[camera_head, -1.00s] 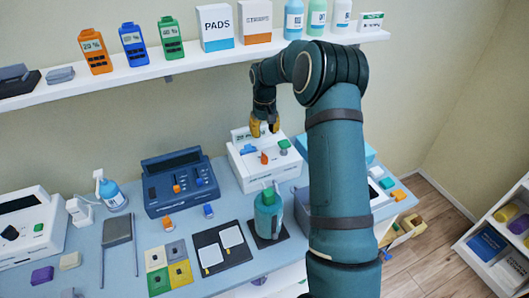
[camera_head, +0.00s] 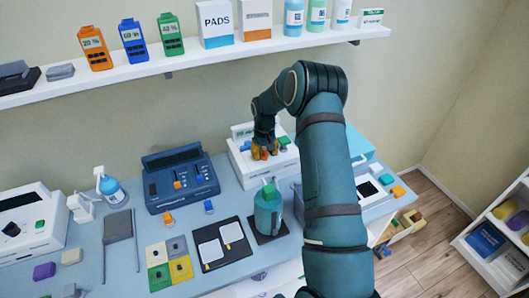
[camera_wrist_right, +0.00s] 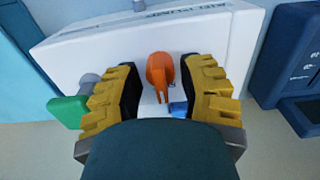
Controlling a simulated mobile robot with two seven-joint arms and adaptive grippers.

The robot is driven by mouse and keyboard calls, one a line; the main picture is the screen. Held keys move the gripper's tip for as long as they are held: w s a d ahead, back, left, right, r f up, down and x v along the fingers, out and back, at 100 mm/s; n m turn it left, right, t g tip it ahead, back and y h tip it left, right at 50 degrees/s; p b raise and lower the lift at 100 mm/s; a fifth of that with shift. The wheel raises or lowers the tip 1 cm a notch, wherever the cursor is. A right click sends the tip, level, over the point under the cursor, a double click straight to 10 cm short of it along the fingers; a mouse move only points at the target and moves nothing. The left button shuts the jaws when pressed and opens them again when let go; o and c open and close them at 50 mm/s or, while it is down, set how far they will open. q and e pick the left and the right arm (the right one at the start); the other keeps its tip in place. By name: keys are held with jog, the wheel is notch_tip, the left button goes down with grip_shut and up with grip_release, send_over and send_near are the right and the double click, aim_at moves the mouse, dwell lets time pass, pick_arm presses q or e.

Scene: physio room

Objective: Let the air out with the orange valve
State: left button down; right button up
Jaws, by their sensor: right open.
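The orange valve (camera_wrist_right: 158,72) stands up from the face of a white air pump box (camera_wrist_right: 100,48) in the right wrist view. My right gripper (camera_wrist_right: 166,95) is open, with its yellow-padded fingers on either side of the valve. I see gaps between the valve and both pads; the valve is not gripped. In the head view my right gripper (camera_head: 264,151) is over the white box (camera_head: 243,172) and largely hides the valve. A green knob (camera_wrist_right: 70,110) and a blue part (camera_wrist_right: 178,109) are also on the box. My left gripper is not in view.
A dark blue device (camera_head: 180,180) stands left of the pump. A teal bottle (camera_head: 268,212) stands in front of it. A shelf (camera_head: 200,58) with bottles and boxes runs above. A spray bottle (camera_head: 110,188) is at the left.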

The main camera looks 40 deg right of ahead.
jog(key=shift+c, duration=0.4)
grip_shut()
jog(key=m+b, duration=0.1)
jog(key=m, duration=0.1)
jog(key=shift+m, duration=0.4)
jog(key=m+b, duration=0.1)
jog(key=m, duration=0.1)
jog(key=shift+m, duration=0.4)
jog(key=m, duration=0.4)
jog(key=shift+m+b, duration=0.3)
jog(key=m, duration=0.5)
jog(key=shift+m, duration=0.4)
